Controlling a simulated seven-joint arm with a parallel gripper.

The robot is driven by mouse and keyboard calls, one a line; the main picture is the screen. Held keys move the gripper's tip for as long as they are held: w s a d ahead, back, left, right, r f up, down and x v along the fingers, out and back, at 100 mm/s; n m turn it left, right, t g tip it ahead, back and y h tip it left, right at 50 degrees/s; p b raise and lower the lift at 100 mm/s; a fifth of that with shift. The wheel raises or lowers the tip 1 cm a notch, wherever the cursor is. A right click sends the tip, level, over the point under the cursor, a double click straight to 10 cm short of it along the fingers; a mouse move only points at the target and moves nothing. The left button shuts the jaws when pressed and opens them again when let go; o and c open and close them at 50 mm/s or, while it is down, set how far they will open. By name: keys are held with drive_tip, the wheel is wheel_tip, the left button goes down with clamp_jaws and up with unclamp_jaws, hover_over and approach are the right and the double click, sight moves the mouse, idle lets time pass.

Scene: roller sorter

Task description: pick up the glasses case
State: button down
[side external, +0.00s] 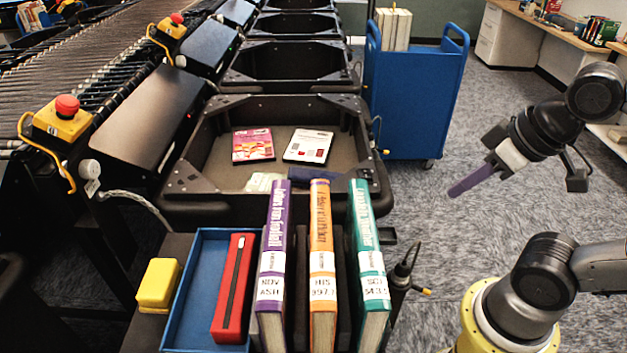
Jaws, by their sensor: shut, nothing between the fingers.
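I cannot tell for certain which thing is the glasses case. A long red case-like object (233,288) with a dark stripe along it lies in a blue tray (184,322) at the front left. A dark blue object (305,174), partly hidden behind the books, lies at the near side of the black bin (190,185). My gripper (452,194) has purple fingers, is shut and empty, and is over the carpet at the right, well apart from both objects.
Purple, orange and teal books (322,262) stand upright beside the tray. A yellow block (158,284) is left of the tray. A red-covered disc case (254,146) and a white one (308,146) lie in the bin. A blue cart (415,100) stands behind.

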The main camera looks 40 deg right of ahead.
unclamp_jaws()
idle(0.6)
